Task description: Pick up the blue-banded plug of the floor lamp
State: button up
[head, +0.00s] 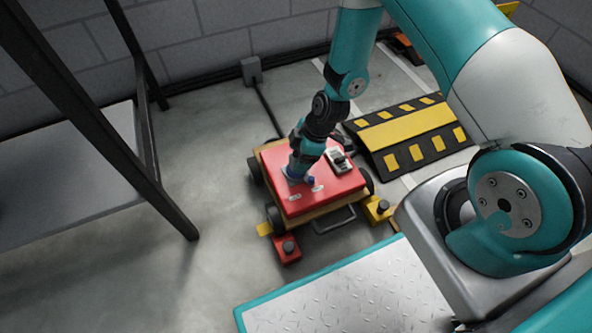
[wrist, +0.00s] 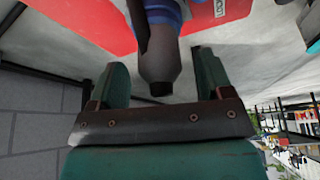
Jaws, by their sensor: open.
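The blue-banded plug (wrist: 159,52) shows in the wrist view as a dark grey body with a blue band near the top edge and a blunt dark tip. It lies between the two teal fingers of my gripper (wrist: 160,72), with a gap visible on each side. My gripper is open. In the head view my gripper (head: 299,174) is low over the red top (head: 335,188) of a small cart, with a bit of blue at its tips. The plug is mostly hidden there, and the floor lamp is not identifiable.
A grey device (head: 339,159) and small white labels are on the red top. The wooden cart has dark wheels, with red and yellow chocks (head: 287,249) beside it. A black-and-yellow ramp (head: 410,133) stands behind right. A dark-framed table (head: 70,175) is left.

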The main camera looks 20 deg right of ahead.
jog(key=b+x, duration=0.1)
jog(key=x, duration=0.1)
jog(key=shift+a+f, duration=0.1)
jog(key=shift+f, duration=0.3)
jog(key=shift+r, duration=0.1)
jog(key=c, duration=1.1)
jog(key=shift+r, duration=0.1)
notch_tip(320, 180, up, 27)
jog(key=p, duration=1.6)
